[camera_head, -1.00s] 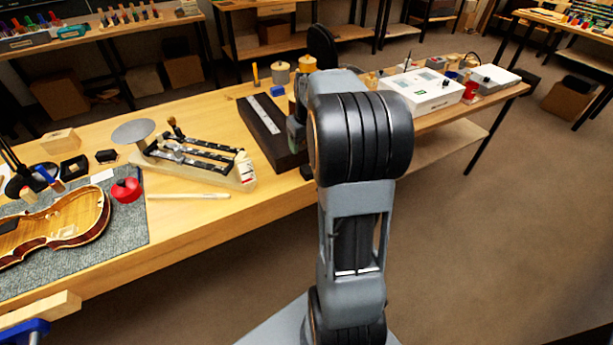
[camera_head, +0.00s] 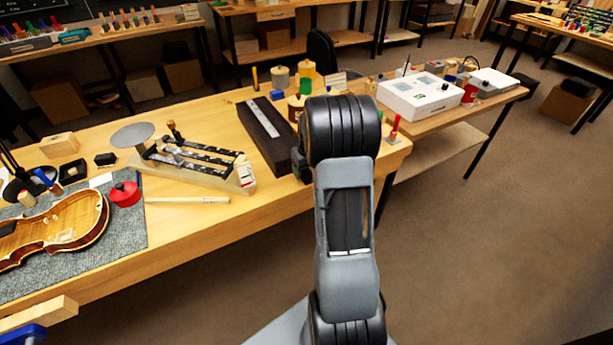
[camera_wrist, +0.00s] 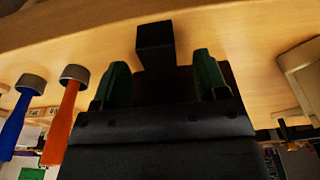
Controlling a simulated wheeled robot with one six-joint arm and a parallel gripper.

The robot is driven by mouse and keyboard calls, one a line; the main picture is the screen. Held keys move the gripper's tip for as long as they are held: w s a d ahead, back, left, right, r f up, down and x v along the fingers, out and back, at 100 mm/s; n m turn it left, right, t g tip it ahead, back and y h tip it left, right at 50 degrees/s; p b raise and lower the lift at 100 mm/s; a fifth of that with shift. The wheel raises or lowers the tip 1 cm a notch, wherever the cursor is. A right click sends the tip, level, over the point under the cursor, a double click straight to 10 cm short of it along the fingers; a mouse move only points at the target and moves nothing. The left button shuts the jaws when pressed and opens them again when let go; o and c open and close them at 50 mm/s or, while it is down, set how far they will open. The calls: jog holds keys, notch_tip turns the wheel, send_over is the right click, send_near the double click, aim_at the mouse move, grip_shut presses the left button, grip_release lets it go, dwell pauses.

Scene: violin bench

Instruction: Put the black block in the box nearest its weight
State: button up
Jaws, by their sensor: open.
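A small black block (camera_wrist: 155,42) stands on the light wood surface in the wrist view, just beyond my gripper (camera_wrist: 162,66). My gripper is open, with its green-lined fingers apart. The block lies between the lines of the fingers, slightly left of centre, and neither finger appears to touch it. In the head view my arm hides the gripper. A small black object (camera_head: 105,158) lies on the left of the bench in the head view; I cannot tell whether it is the same block. I cannot tell which containers are the weight boxes.
In the wrist view, a blue-handled tool (camera_wrist: 15,125) and an orange-handled tool (camera_wrist: 62,120) are left of my gripper.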

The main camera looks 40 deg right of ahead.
jog(key=shift+w+f, duration=0.25)
jog(key=shift+f, duration=1.05)
jog(key=c, duration=1.1)
jog(key=shift+r, duration=0.1)
